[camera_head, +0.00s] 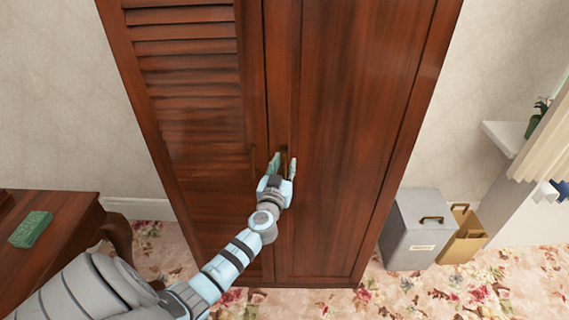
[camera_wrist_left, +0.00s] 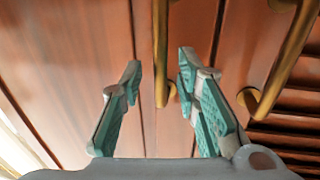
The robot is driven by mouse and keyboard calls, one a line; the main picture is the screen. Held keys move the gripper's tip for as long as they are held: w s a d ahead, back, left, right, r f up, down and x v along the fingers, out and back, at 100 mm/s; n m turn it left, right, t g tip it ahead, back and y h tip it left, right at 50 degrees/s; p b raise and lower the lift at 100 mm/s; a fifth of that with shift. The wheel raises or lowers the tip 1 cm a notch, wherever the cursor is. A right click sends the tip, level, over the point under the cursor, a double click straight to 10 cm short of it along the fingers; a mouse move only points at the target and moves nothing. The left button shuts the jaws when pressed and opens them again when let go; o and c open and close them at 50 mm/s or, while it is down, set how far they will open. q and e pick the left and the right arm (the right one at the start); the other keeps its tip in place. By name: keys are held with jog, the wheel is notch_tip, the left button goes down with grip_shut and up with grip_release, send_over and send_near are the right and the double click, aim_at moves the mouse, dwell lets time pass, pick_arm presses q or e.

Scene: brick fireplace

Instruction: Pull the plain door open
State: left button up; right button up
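The plain door (camera_head: 345,130) is the smooth right-hand door of a tall reddish-brown wardrobe and looks shut. My left gripper (camera_head: 284,163) is at its left edge, fingers pointing at the door. In the left wrist view the two teal-padded fingers (camera_wrist_left: 158,80) are spread apart. The plain door's brass bar handle (camera_wrist_left: 161,60) shows between them, nearer the right finger, with a visible gap to the left finger. Contact with the handle is not clear. In the head view the gripper partly hides this handle. My right gripper is in neither view.
The louvred door (camera_head: 190,90) is on the left, with its own brass handle (camera_wrist_left: 262,95) close beside my right-hand finger in the wrist view. A grey box (camera_head: 412,235) and a tan container (camera_head: 463,238) stand right of the wardrobe. A wooden desk (camera_head: 65,225) is at left.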

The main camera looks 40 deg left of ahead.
pick_arm(q)
jog(key=shift+w+a, duration=0.25)
jog(key=shift+w, duration=0.1)
grip_shut()
